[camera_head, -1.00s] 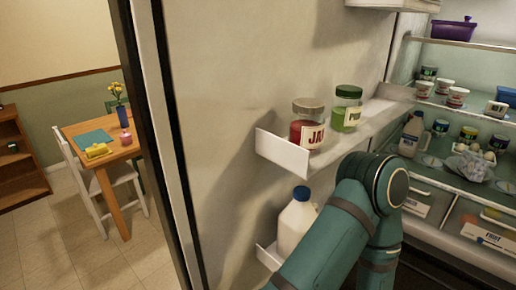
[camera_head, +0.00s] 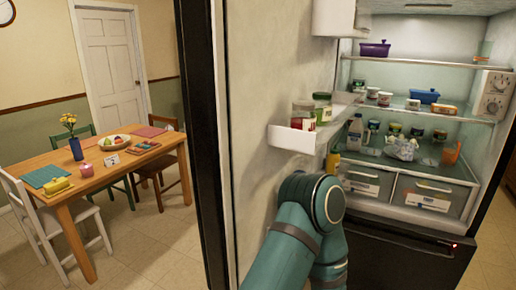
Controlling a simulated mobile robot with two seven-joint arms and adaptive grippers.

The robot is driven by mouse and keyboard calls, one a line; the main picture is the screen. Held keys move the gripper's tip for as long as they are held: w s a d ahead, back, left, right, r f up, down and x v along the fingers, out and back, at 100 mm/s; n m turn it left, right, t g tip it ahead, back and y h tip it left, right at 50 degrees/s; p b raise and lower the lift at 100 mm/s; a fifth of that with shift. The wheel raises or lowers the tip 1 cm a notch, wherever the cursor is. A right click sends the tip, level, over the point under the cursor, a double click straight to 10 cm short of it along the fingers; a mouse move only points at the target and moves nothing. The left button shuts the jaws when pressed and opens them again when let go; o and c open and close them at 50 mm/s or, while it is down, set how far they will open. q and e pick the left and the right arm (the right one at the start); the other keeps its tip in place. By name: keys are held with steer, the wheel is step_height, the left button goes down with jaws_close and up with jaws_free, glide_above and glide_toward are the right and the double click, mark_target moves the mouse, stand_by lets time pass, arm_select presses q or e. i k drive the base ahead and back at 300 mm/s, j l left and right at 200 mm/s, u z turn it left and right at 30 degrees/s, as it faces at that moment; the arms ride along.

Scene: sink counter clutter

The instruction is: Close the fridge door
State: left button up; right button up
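The fridge door (camera_head: 256,62) stands open in the middle of the head view, its inner face and shelves toward me. Its dark outer edge (camera_head: 205,150) runs down to the left of that face. The lit fridge interior (camera_head: 405,90) is open to the right of the door. A green arm of mine comes up from the bottom, in front of the door's lower part. It hides the lower door shelf. Neither gripper shows.
A door shelf (camera_head: 293,139) sticks out with a red jar (camera_head: 303,118) and a green jar (camera_head: 322,108). Fridge shelves hold several jars, tubs and a purple pot (camera_head: 375,49). A dining table (camera_head: 100,178) with chairs stands at the left. Tiled floor lies between table and door.

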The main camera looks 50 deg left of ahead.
mark_target(243, 64)
steer(key=k+j, duration=0.45)
steer(key=j, duration=0.2)
steer(key=j+u, duration=0.1)
steer(key=j, duration=0.3)
steer(key=k+j, duration=0.1)
steer(key=j, duration=0.3)
steer(key=k+u, duration=0.05)
